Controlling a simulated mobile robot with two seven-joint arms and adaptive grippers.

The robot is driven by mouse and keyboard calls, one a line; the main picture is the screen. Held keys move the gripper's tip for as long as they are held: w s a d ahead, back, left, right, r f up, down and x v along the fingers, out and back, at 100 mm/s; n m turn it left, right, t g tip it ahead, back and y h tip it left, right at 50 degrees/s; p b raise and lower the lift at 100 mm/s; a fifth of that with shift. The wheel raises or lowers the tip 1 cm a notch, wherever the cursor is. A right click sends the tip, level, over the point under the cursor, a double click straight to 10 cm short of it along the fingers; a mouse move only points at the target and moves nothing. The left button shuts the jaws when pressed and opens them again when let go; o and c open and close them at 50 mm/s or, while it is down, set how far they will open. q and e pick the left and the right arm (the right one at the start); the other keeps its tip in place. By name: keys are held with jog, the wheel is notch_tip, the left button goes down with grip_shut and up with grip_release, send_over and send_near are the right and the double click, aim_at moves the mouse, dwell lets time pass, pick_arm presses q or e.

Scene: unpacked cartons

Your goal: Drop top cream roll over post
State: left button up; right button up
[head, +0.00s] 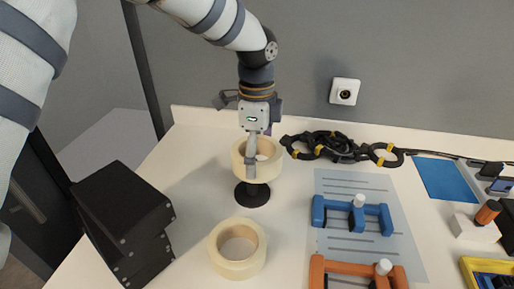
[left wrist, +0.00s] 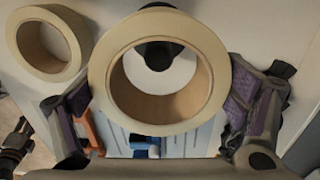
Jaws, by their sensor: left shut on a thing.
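My left gripper (head: 252,160) is shut on a cream roll (head: 270,171), holding it above the round black base of a stand (head: 252,197). In the left wrist view the held roll (left wrist: 216,75) sits between the two fingers, its hole facing the camera. Part of the black stand (left wrist: 160,53) shows through the upper part of the hole, off its middle. The post is largely hidden by the roll, and I cannot tell whether the roll surrounds it. A second cream roll (head: 238,262) lies flat on the table in front; the left wrist view shows it upper left (left wrist: 24,45). My right gripper is not in view.
Black boxes (head: 125,215) are stacked at the left. Blue (head: 340,218) and orange (head: 345,268) clamp-like tools lie on a pale mat (head: 350,186) at the right. A black cable bundle (head: 330,146) lies behind. Bare tabletop surrounds the stand.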

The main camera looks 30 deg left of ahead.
pick_arm(q)
jog(key=shift+f, duration=0.6)
jog(key=o, duration=1.1)
jog(key=shift+c, duration=0.2)
notch_tip(320, 180, up, 6)
jog(key=shift+f+p, duration=0.1)
jog(key=shift+p, duration=0.45)
jog(key=shift+r, duration=1.15)
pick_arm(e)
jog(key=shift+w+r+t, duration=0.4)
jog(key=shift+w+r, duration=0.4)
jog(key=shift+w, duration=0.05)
pick_arm(q)
jog(key=shift+f, duration=0.1)
